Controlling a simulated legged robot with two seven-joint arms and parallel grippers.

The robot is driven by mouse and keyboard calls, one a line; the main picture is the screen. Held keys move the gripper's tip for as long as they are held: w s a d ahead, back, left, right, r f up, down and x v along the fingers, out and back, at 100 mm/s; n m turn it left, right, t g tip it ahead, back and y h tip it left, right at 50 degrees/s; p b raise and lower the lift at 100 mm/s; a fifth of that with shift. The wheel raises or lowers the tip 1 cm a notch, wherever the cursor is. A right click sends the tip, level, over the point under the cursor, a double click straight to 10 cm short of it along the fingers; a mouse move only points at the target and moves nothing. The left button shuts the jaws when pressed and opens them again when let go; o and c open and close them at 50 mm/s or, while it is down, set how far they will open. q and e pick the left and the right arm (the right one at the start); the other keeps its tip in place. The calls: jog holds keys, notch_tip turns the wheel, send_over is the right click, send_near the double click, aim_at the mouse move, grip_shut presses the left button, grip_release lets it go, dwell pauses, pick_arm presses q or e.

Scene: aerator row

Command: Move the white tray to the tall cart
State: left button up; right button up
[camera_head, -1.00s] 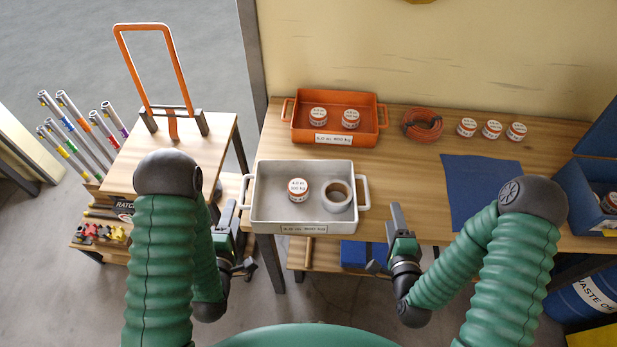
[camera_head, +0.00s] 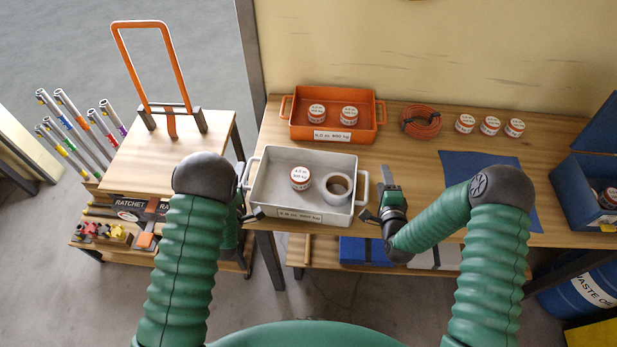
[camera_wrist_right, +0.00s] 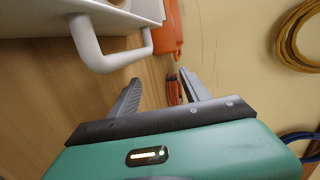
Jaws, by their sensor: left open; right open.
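The white tray (camera_head: 303,215) sits at the front left of the workbench, with a handle at each end. It holds a red-and-white labelled tin (camera_head: 300,178) and a roll of tape (camera_head: 336,188). My left gripper (camera_head: 248,202) is beside the tray's left handle, mostly hidden behind my arm. My right gripper (camera_head: 379,201) is open just right of the tray's right handle (camera_head: 362,188). In the right wrist view the white handle (camera_wrist_right: 113,55) is ahead of the open fingers (camera_wrist_right: 163,92), not clasped. The tall cart (camera_head: 170,160) with a wooden top and orange push handle stands left of the bench.
An orange tray (camera_head: 333,135) with two tins stands behind the white tray. An orange cable coil (camera_head: 421,121), several tins, a blue mat (camera_head: 485,165) and a blue bin (camera_head: 590,195) are to the right. The cart top is clear. A gap separates cart and bench.

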pick_arm(q)
jog(key=shift+s+d, duration=0.1)
jog(key=shift+d, duration=0.5)
pick_arm(e)
jog(key=shift+s+a, duration=0.1)
jog(key=shift+a, duration=0.5)
pick_arm(q)
jog(key=shift+s+d+r, duration=0.1)
jog(key=shift+s+d, duration=0.05)
pick_arm(e)
jog(key=shift+s+a+r, duration=0.1)
jog(key=shift+s+a, duration=0.05)
